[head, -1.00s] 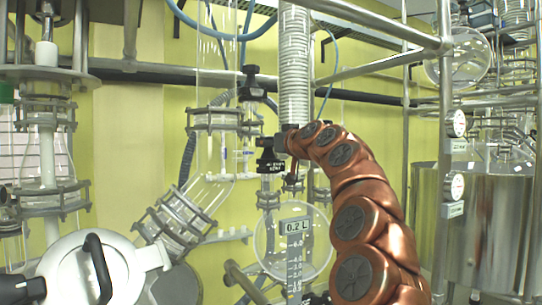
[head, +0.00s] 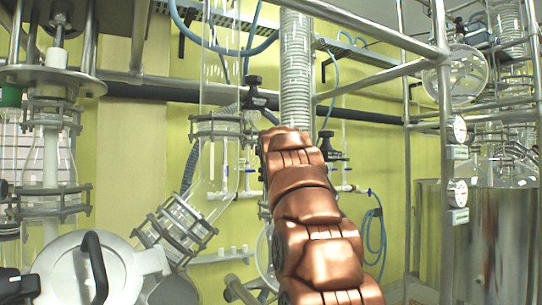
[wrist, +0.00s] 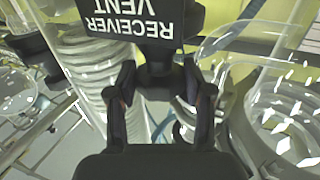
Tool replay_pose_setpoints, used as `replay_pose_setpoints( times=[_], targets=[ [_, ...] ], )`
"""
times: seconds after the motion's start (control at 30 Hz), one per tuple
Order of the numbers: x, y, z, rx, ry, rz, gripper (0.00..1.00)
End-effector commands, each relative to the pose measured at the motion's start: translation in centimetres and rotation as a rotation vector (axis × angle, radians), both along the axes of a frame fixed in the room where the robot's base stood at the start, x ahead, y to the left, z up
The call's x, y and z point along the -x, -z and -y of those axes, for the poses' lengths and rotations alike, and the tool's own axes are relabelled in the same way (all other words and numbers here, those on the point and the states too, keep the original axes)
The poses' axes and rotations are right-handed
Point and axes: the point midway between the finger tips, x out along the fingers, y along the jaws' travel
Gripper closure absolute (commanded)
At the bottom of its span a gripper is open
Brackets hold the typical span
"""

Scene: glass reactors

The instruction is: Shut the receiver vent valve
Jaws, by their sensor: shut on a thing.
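In the wrist view the receiver vent valve (wrist: 158,58) is at the top middle. It is black, with a black tag (wrist: 130,20) whose white words "RECEIVER VENT" appear upside down. My gripper (wrist: 160,88) has one dark finger on each side of the valve's narrow black handle part and is shut on it. In the head view my copper-coloured arm rises in the middle and hides the gripper and what it holds. A black-handled valve (head: 329,150) shows just right of the arm; I cannot tell whether it is the same one.
Clear glass (wrist: 285,115) lies close to the gripper's right in the wrist view, and ribbed hose or coil is at its left. In the head view a white-coated hose column (head: 295,70), metal frame rails (head: 375,78) and a steel vessel (head: 490,235) surround the arm.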

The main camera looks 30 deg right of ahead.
Motion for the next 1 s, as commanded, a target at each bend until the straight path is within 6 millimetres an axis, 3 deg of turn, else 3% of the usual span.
replay_pose_setpoints(
  times=[0.53, 0.57, 0.6, 0.67, 1.0],
  targets=[
    [-0.04, 0.03, -0.05, 0.000, 0.015, -0.001, 0.84],
    [-0.04, 0.02, -0.05, 0.000, 0.014, -0.001, 0.47],
    [-0.04, 0.02, -0.05, 0.000, 0.014, -0.001, 0.43],
    [-0.03, 0.02, -0.04, 0.000, 0.014, -0.001, 0.38],
    [0.06, -0.03, -0.06, 0.000, 0.015, 0.000, 0.38]
  ],
)
